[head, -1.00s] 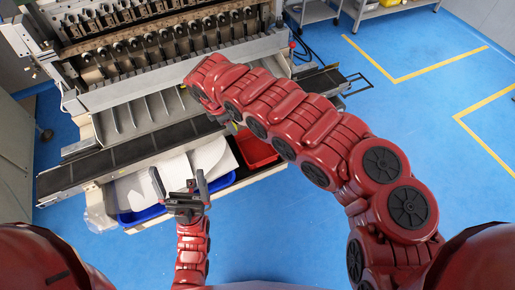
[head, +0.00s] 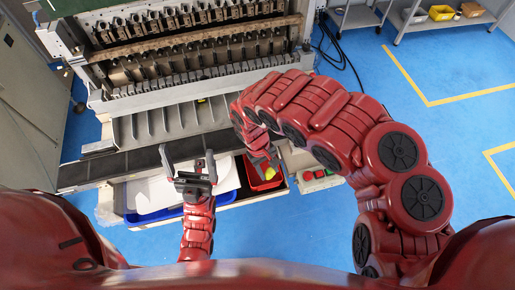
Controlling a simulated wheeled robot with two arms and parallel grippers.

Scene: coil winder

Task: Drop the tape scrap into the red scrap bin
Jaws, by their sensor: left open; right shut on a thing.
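The red scrap bin (head: 256,185) sits at the front right of the machine's lower shelf, right of the white sheet. My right gripper (head: 266,164) points down over the bin and is shut on a small yellow piece, which looks like the tape scrap (head: 270,173). The piece shows at the fingertips, against the inside of the bin; I cannot tell its height above the bin floor. My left gripper (head: 188,164) is open and empty, raised in front of the belt and left of the bin.
The coil winder (head: 190,65) stands behind, with a dark belt (head: 110,167) along its front. A white sheet (head: 150,194) and a blue tray (head: 145,218) lie left of the bin. A control box with buttons (head: 318,183) is right of it. Blue floor is clear in front.

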